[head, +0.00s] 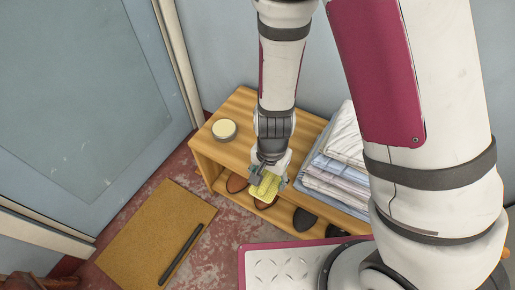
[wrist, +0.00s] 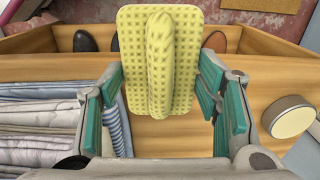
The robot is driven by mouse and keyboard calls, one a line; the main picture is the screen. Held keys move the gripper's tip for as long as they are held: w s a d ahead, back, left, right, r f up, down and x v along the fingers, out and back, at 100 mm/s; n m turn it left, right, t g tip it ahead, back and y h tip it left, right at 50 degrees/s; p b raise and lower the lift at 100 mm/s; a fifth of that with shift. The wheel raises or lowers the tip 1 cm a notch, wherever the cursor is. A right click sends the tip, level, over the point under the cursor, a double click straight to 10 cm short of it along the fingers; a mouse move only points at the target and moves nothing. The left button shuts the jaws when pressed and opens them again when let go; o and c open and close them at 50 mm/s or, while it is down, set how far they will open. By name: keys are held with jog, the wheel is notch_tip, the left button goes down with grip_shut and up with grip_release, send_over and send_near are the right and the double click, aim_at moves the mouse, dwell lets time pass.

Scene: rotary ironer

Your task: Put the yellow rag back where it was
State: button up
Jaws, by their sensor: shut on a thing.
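The yellow rag (head: 265,188) is a dimpled yellow cloth with a raised ridge along its middle. It also shows in the wrist view (wrist: 160,60), between the teal pads of my gripper (wrist: 161,85). My gripper (head: 269,176) is shut on the rag and points down by the front edge of the wooden shoe bench (head: 237,155). In the wrist view the rag covers part of the bench top and front edge. I cannot tell whether the rag touches the bench.
A round tin (head: 224,129) with a pale top stands at the bench's left end. Folded shirts (head: 335,174) are stacked on its right side. Shoes (head: 303,220) sit below. A brown mat (head: 145,225) with a dark stick (head: 181,255) lies on the floor. Bench top beside the tin is clear.

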jog(key=w+b, duration=0.1)
jog(key=w, duration=0.4)
jog(key=w+a+f+b, duration=0.1)
jog(key=w, duration=0.4)
jog(key=w+a+b, duration=0.1)
jog(key=w, duration=0.4)
jog(key=shift+f, duration=0.35)
jog(key=shift+w+a+f, duration=0.1)
jog(key=shift+w+f, duration=0.15)
jog(key=shift+f, duration=0.05)
jog(key=shift+f+b, duration=1)
jog(key=shift+f, duration=0.45)
jog(key=shift+f, duration=0.15)
jog(key=o, duration=1.1)
notch_tip(320, 180, up, 12)
jog(key=p, duration=0.4)
jog(key=shift+p, duration=0.35)
